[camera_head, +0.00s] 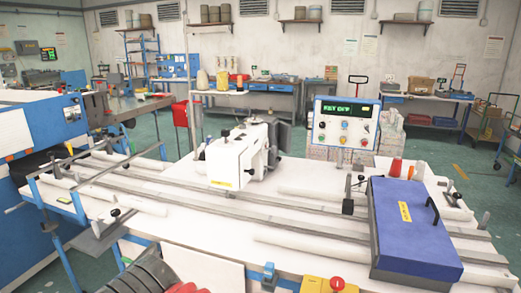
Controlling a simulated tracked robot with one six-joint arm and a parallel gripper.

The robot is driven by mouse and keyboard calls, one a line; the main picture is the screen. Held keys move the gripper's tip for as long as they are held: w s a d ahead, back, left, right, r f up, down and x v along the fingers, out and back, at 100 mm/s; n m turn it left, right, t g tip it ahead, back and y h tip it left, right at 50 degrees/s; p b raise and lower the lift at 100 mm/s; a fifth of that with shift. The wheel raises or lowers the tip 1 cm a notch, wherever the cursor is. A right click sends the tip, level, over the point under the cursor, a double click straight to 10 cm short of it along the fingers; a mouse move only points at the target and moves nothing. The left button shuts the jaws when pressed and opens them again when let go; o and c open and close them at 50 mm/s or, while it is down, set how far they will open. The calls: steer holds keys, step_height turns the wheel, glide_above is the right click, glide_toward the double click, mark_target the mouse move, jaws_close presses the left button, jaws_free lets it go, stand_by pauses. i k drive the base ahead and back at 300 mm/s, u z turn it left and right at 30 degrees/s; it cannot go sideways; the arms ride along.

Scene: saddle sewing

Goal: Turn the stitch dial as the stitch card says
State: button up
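A white sewing machine head (238,155) stands on the long white bench (290,215), with a small yellow label low on its side. A control panel (345,124) with a blue frame stands behind the bench, right of the head. Its green display (343,108) is lit, but its lettering is too small to read surely. Several small coloured knobs or buttons sit below the display. I cannot tell which part is the stitch dial. No stitch card can be made out. My gripper is not in view.
A blue-lidded box (410,228) with a dark handle covers the bench's right end. Metal rails run along the bench. A yellow box with a red button (330,284) is at the front edge. Blue machinery (42,130) stands left. Green floor (468,170) is open at right.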

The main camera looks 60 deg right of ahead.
mark_target(274, 149)
steer(key=i, duration=1.1)
steer(key=z, duration=2.45)
steer(key=i, duration=0.45)
steer(key=z, duration=0.1)
